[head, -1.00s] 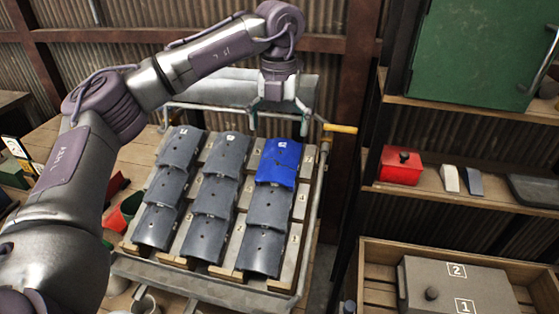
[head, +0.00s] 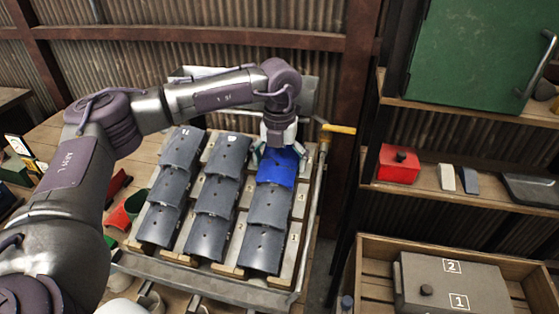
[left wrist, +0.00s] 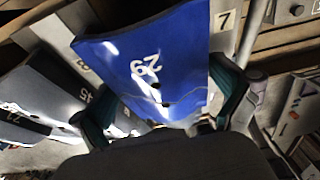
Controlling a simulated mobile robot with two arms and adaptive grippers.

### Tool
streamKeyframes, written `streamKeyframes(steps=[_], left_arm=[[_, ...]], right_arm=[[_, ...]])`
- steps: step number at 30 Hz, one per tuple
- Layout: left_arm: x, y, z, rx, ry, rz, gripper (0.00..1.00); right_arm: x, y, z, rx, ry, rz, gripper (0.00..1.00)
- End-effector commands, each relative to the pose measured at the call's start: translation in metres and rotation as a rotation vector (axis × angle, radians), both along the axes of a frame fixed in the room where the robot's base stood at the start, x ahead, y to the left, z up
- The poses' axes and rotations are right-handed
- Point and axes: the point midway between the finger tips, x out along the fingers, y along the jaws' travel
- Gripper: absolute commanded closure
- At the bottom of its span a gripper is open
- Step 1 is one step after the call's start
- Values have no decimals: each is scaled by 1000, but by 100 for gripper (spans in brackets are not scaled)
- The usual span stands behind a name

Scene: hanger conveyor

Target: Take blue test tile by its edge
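The blue test tile (head: 277,168) lies at the top of the right column of a sloped rack (head: 297,235), overlapping the grey tile below it. My left gripper (head: 279,153) is down at the tile's upper edge, its two fingers spread near the two sides of that edge. In the left wrist view the blue tile (left wrist: 155,65) carries white digits, dark holes and a crack-like line. There the open fingers of my left gripper (left wrist: 165,110) stand on either side of it; whether they touch it I cannot tell. My right gripper is not in view.
Grey tiles (head: 215,195) fill the rack's columns beside and below the blue one. A yellow handle (head: 339,129) sticks out at the rack's upper right. Shelving with a red box (head: 398,166) and a wooden crate (head: 375,285) stand to the right.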

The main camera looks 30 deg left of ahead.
Motion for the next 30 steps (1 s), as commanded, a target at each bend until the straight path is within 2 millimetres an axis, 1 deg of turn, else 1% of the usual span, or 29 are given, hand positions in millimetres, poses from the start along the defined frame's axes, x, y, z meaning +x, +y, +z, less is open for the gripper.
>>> streamKeyframes(steps=[1, 8, 9, 16, 19, 22, 25, 26, 27, 29, 30], left_arm=[[0, 0, 0, 0, 0, 0, 7], [0, 0, 1, 0, 0, 0, 45], [0, 0, 1, 0, 0, 0, 52], [0, 0, 2, -1, -1, 0, 53], [1, 0, 6, -1, -3, 0, 53], [1, -1, 19, -3, -5, -1, 53], [1, -1, 38, -2, -7, -2, 53], [0, -5, 43, -3, -6, -5, 53], [-5, -15, 47, -2, -4, -10, 53], [-11, -27, 55, 0, -4, -10, 53], [-14, -36, 60, -2, -5, -10, 53]], right_arm=[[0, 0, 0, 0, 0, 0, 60], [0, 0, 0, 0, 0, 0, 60], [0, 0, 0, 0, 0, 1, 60], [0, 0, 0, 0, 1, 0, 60], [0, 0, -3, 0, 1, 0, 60], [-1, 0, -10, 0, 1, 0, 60], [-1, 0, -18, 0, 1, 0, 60], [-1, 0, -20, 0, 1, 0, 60], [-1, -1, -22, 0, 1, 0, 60], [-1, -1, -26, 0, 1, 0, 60], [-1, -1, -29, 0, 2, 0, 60]])
